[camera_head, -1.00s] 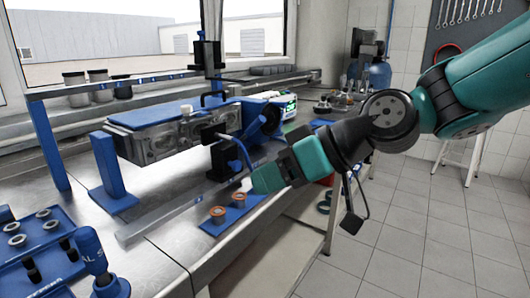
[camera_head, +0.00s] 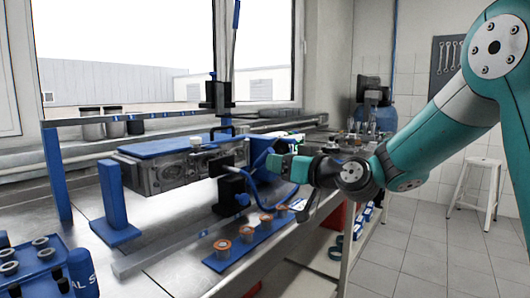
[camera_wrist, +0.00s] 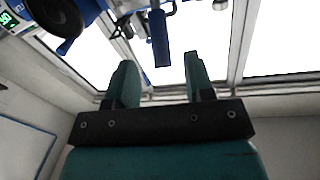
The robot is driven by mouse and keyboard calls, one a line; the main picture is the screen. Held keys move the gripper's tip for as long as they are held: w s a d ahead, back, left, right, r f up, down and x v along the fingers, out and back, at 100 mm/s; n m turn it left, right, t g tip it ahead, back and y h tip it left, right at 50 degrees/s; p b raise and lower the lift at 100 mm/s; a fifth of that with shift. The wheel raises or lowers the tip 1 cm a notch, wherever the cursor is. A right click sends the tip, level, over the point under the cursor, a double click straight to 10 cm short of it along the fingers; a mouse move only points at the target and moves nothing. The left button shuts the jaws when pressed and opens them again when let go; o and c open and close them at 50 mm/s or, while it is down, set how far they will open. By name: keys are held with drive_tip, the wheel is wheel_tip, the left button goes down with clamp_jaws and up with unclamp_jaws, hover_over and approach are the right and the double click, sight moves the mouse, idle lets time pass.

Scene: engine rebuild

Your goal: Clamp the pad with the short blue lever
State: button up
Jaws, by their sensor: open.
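A flat blue pad (camera_head: 165,147) lies on top of the grey metal engine block on the bench. A black clamp (camera_head: 230,185) stands at the block's right front.
A tall lever (camera_head: 236,15) rises above a black clamp behind the block. Several copper-coloured cups stand on a blue strip (camera_head: 222,262) at the bench's front edge. A blue fixture (camera_head: 40,270) is at the lower left. A white stool (camera_head: 480,180) stands on open floor at right.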

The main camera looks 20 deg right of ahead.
sight(264, 158)
drive_tip(key=p+x, duration=0.1)
drive_tip(key=x, duration=0.5)
clamp_jaws()
